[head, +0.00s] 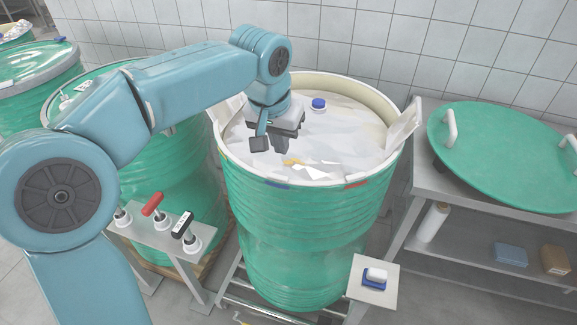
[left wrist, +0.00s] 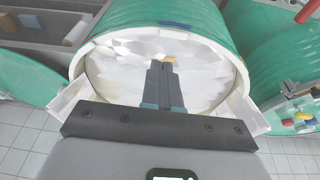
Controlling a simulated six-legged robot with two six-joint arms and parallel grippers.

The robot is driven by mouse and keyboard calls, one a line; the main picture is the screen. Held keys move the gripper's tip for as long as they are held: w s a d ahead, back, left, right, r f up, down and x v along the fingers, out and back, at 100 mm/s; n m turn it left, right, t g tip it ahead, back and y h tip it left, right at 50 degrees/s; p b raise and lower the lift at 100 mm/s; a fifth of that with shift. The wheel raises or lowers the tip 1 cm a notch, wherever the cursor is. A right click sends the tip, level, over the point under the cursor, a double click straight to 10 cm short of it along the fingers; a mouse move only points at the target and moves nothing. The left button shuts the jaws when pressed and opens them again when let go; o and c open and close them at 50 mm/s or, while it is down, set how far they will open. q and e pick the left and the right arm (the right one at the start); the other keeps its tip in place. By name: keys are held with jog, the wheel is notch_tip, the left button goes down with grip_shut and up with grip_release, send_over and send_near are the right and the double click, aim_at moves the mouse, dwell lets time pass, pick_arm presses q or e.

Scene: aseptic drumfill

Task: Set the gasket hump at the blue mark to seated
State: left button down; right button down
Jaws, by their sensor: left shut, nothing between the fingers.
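The open green drum (head: 305,235) stands in the middle of the head view, with a pale rim (head: 388,170) and a white liner inside. A blue mark (head: 278,184) is on the near rim; it also shows in the left wrist view (left wrist: 175,25). I cannot make out a raised gasket hump there. My left gripper (head: 281,147) is shut and empty, pointing down over the liner, inside the rim and apart from the blue mark. Its fingers (left wrist: 164,67) point toward the blue-mark side in the left wrist view. My right gripper is not in view.
A red mark (head: 356,184) is farther right on the rim. A blue-capped spout (head: 319,104) rises from the liner, and a yellow piece (head: 293,162) lies near the fingers. A green lid (head: 510,155) rests on the right table. A stand with handles (head: 160,228) is front left.

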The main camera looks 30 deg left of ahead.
pick_arm(q)
jog(key=shift+n+y, duration=0.3)
jog(key=r, duration=0.1)
jog(key=s+a+r, duration=0.1)
jog(key=r, duration=0.2)
jog(key=shift+s+a+r, duration=0.15)
jog(key=shift+s+a, duration=0.15)
jog(key=shift+s, duration=0.1)
send_near(278, 175)
jog(key=x, duration=0.6)
jog(key=shift+f, duration=0.25)
